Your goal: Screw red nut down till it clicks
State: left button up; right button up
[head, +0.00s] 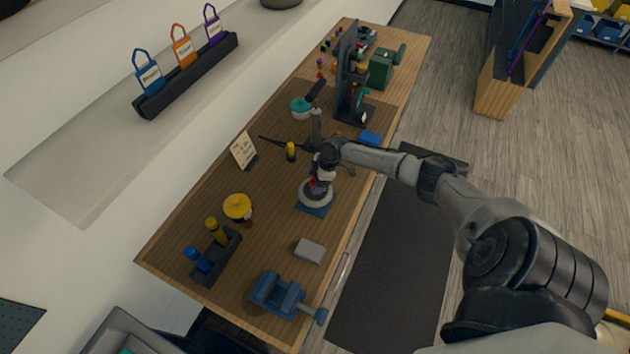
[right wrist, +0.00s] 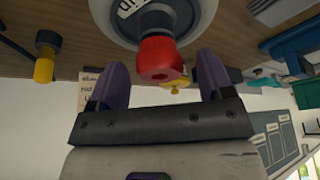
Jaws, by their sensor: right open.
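The red nut (right wrist: 160,58) sits on a dark stub at the centre of a pale round wheel (right wrist: 190,12) in the right wrist view. My right gripper (right wrist: 162,64) is open, with one purple finger on each side of the nut and a visible gap to both. In the head view the wheel (head: 304,196) rests on a blue base (head: 312,212) on the bench, with my right gripper (head: 322,172) over its middle. The nut is mostly hidden there. My left gripper is not in view.
The wooden bench (head: 190,236) holds a yellow-topped piece (head: 238,206), a grey block (head: 310,251), a blue vise (head: 278,295) and a rack with blue and yellow handles (head: 216,256). A dark upright stand (head: 348,90) is farther back. A small sign (head: 243,151) stands left of the wheel.

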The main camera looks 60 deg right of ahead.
jog(key=shift+w+a+f, duration=0.1)
jog(key=shift+f, duration=0.2)
